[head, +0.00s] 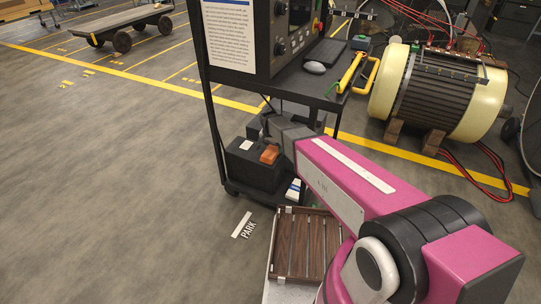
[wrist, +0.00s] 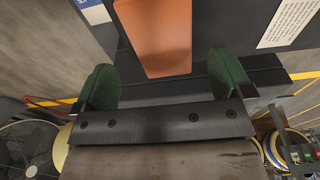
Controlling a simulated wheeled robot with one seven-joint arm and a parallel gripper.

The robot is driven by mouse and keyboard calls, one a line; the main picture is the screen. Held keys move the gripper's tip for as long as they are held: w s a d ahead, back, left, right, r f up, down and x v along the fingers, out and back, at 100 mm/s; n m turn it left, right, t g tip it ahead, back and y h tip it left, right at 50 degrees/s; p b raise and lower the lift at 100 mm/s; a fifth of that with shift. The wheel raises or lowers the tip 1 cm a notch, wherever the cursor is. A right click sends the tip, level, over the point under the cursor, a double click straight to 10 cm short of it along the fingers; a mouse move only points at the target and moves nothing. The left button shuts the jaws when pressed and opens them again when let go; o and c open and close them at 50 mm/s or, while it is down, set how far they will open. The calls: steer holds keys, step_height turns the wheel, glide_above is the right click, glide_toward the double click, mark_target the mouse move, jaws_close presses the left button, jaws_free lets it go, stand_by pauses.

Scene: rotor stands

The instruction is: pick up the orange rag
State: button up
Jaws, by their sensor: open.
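The orange rag (head: 269,154) lies on top of a black box (head: 250,172) on the lower shelf of a dark cart. In the wrist view the rag (wrist: 155,38) is a flat orange piece with rounded lower corners, cut off by the top edge. My gripper (wrist: 164,78) is open, its two green fingers apart and nothing between them. The rag shows ahead of the gap between the fingers; its depth from them is hard to tell. In the head view my pink arm reaches toward the cart, and the fingertips are not clearly seen near the box.
The cart's upper shelf (head: 330,70) overhangs the box and holds a mouse, keyboard and yellow-handled tool. Cart posts stand close by. A large cream motor (head: 438,92) stands right.

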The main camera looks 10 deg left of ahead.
mark_target(271, 152)
step_height(271, 152, down, 5)
steer(key=shift+a+r, duration=0.15)
steer(key=shift+r, duration=0.05)
steer(key=shift+c, duration=0.3)
steer(key=c, duration=1)
steer(key=shift+o, duration=0.2)
steer(key=shift+r, duration=0.1)
steer(key=shift+r, duration=0.5)
steer(key=r, duration=0.2)
steer(key=s+a+r, duration=0.1)
steer(key=shift+r, duration=0.4)
steer(key=s+a+r, duration=0.6)
steer(key=s+a, duration=0.1)
steer(key=shift+s, duration=0.3)
